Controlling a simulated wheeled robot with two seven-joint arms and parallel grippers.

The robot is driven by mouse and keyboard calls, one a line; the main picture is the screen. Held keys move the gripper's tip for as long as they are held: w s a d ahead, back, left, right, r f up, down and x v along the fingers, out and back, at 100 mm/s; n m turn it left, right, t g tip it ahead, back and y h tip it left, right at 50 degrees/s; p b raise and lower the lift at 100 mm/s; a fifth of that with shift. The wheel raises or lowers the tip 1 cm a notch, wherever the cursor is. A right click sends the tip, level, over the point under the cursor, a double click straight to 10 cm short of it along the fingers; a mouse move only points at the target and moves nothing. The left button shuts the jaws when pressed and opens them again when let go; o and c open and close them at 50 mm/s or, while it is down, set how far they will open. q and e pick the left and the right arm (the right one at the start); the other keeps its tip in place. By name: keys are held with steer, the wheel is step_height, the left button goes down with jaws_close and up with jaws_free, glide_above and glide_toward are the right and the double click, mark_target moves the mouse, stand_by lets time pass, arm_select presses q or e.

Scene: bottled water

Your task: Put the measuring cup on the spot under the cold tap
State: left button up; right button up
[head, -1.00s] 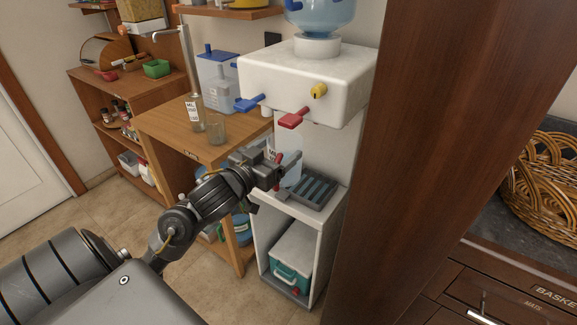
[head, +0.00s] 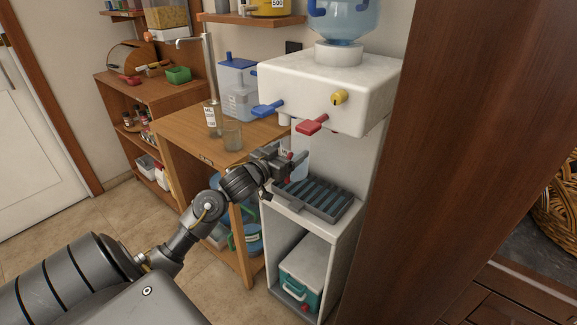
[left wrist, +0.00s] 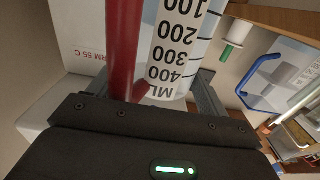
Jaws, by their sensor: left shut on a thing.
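The measuring cup (left wrist: 180,50) has a white, marked side and a red handle (left wrist: 125,50). My left gripper (head: 290,160) is shut on it, the jaws at the handle in the left wrist view. In the head view the gripper and wrist hide most of the cup. The gripper is at the left end of the grey slatted drip tray (head: 338,207), below the dispenser's blue cold tap (head: 267,108). I cannot tell whether the cup touches the tray. The red tap (head: 312,125) is to the right of the blue one. My right gripper is out of view.
The white dispenser (head: 330,85) carries a water bottle (head: 345,20). A wooden table (head: 190,130) with a glass (head: 232,135) and a bottle (head: 212,118) stands left of it. A teal-and-white box (head: 305,275) sits below the tray.

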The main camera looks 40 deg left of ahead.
arm_select(q)
steer(key=shift+w+a+f, duration=0.35)
steer(key=shift+w+f, duration=0.05)
steer(key=shift+f, duration=0.25)
steer(key=shift+w+a+f+b, duration=0.15)
steer(key=shift+f+b, duration=0.2)
steer(key=shift+f, duration=1.3)
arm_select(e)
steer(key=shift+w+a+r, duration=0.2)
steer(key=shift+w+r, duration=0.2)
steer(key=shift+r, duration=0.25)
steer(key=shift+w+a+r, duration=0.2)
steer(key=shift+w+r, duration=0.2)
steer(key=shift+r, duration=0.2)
arm_select(q)
steer(key=shift+f, duration=0.15)
steer(key=o, duration=1.5)
steer(key=shift+o, duration=0.2)
